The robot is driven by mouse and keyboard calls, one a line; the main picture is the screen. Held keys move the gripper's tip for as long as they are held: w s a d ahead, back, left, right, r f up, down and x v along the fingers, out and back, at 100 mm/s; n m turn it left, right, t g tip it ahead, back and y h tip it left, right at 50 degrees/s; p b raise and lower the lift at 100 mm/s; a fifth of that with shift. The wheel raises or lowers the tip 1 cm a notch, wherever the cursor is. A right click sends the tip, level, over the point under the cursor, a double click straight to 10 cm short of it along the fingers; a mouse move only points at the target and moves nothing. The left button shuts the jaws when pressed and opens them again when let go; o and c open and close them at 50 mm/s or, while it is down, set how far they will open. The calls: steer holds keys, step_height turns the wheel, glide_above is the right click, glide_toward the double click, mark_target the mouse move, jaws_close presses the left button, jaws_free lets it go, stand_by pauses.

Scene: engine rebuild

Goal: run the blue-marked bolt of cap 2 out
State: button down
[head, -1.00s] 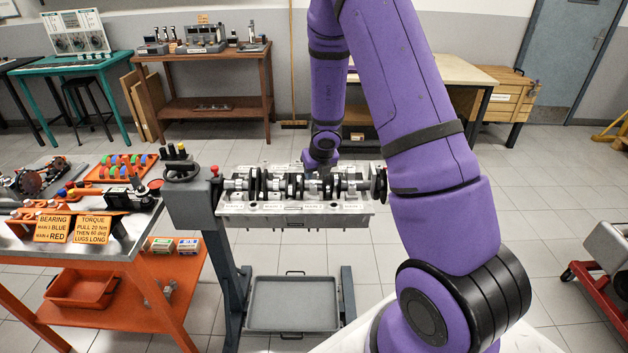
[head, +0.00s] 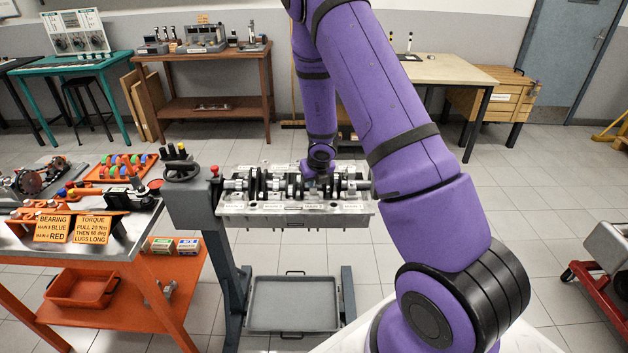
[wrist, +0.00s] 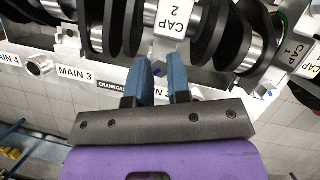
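The cap labelled CAP 2 (wrist: 172,20) sits over the crankshaft at the top middle of the wrist view. A small bolt head with a blue mark (wrist: 159,69) shows just below it. My gripper (wrist: 160,72) has two blue fingers standing apart, one on each side of that bolt head. I cannot tell whether they touch it. The fingers partly cover the MAIN 2 label. In the head view my wrist is over the engine block (head: 255,209), right of its middle, and hides the cap and bolt there.
Another blue-marked bolt (wrist: 270,94) shows near the cap labelled CAP 1 (wrist: 296,52). Dark crankshaft webs (wrist: 212,35) rise close on both sides. An orange cart (head: 120,262) with tools stands left of the engine stand. A grey tray (head: 292,303) lies below the block.

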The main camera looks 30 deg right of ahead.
steer(key=shift+n+y, duration=0.6)
steer(key=shift+n, duration=1)
steer(key=c, duration=1.1)
jaws_free()
steer(key=shift+o, duration=0.2)
steer(key=shift+d, duration=0.1)
steer(key=m+h, duration=0.1)
steer(key=m, duration=0.1)
steer(key=shift+m, duration=0.4)
steer(key=shift+s+r, duration=0.1)
steer(key=shift+r, duration=0.25)
steer(key=v, duration=0.9)
steer(key=shift+s+a+r, duration=0.2)
steer(key=shift+a+r, duration=0.05)
steer(key=shift+r, duration=0.1)
